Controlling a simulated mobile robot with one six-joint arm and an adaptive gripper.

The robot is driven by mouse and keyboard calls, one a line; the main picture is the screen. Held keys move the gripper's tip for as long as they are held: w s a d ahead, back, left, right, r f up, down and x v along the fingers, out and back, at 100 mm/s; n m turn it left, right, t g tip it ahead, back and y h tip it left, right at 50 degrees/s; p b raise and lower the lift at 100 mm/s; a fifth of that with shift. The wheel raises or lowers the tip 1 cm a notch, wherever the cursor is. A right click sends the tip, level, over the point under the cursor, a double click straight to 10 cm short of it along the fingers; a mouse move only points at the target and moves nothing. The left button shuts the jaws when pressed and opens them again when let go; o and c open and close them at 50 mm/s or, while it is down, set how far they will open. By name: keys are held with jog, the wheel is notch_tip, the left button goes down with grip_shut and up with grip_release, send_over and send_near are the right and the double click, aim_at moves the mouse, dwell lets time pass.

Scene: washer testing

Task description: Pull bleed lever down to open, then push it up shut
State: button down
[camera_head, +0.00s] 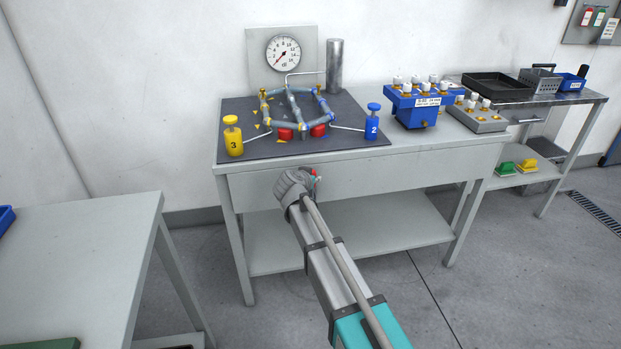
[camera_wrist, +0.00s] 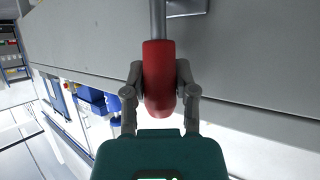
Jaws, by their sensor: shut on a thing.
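The bleed lever has a red grip (camera_wrist: 158,62) on a grey metal rod (camera_wrist: 158,18), seen in the wrist view. The rod runs from the grip to the top edge of the picture, beside a small grey bracket (camera_wrist: 188,7) on the bench's grey front. My gripper (camera_wrist: 159,72) is shut on the red grip, one finger on each side. In the head view my wrist hides most of the lever and the fingers at the bench's front; only a small red bit (camera_head: 315,173) shows there. I cannot tell the lever's angle for sure.
On the bench (camera_head: 420,155) stand a pipe rig on a dark mat (camera_head: 350,150), a yellow bottle (camera_head: 232,140), a blue bottle (camera_head: 373,122) and a round gauge (camera_head: 283,53) behind. A blue valve block (camera_head: 415,108) is to the right. Another grey table (camera_head: 90,260) is at left.

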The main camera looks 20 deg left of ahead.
jog(key=shift+s+a, duration=0.15)
jog(key=shift+c, duration=2)
grip_release()
